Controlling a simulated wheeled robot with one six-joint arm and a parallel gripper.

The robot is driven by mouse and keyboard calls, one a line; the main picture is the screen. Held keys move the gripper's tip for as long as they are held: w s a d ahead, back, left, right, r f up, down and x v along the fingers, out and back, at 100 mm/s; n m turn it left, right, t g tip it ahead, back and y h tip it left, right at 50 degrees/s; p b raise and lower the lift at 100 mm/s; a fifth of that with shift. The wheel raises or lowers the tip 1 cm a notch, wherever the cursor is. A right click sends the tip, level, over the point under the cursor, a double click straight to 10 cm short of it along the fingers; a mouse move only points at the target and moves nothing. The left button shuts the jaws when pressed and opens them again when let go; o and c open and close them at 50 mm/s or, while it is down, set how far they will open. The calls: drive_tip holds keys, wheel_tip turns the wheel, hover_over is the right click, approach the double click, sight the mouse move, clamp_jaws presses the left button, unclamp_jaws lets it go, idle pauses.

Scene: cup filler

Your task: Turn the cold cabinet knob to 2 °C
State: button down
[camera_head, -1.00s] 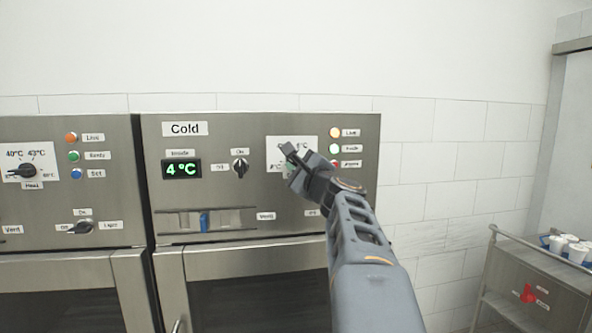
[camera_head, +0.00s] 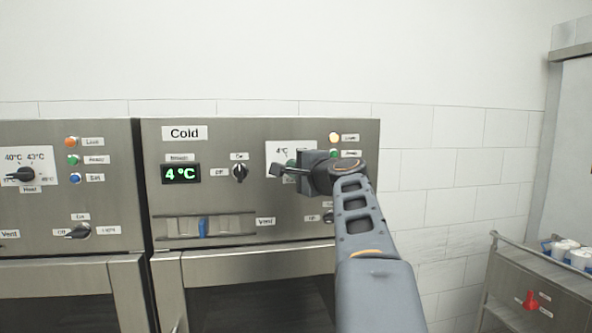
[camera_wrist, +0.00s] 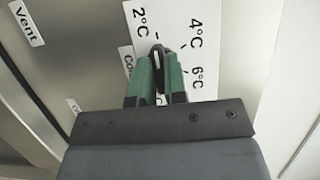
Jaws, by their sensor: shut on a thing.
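The cold cabinet (camera_head: 220,215) is a steel panel labelled "Cold", and its green display (camera_head: 181,173) reads 4 °C. The temperature dial plate (camera_head: 277,149) is white and partly hidden behind my gripper (camera_head: 292,167). In the wrist view, the plate shows 2 °C, 4 °C and 6 °C marks. There my green fingers (camera_wrist: 158,78) are shut on the dark cold cabinet knob (camera_wrist: 158,50), with one finger on each side. The knob's pointing direction is hard to tell.
A smaller on/off knob (camera_head: 239,173) and a blue vent slider (camera_head: 203,226) sit left of my gripper. Indicator lamps (camera_head: 334,138) are close at its upper right. Another cabinet (camera_head: 40,215) stands at the left, and a cart (camera_head: 540,290) with white cups at the right.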

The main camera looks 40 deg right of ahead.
idle(0.4)
drive_tip(key=c, duration=1.2)
unclamp_jaws()
drive_tip(key=shift+o, duration=0.2)
drive_tip(key=s+b, duration=0.4)
drive_tip(key=s, duration=0.9)
drive_tip(key=shift+s+a, duration=0.4)
drive_tip(key=shift+a, duration=0.05)
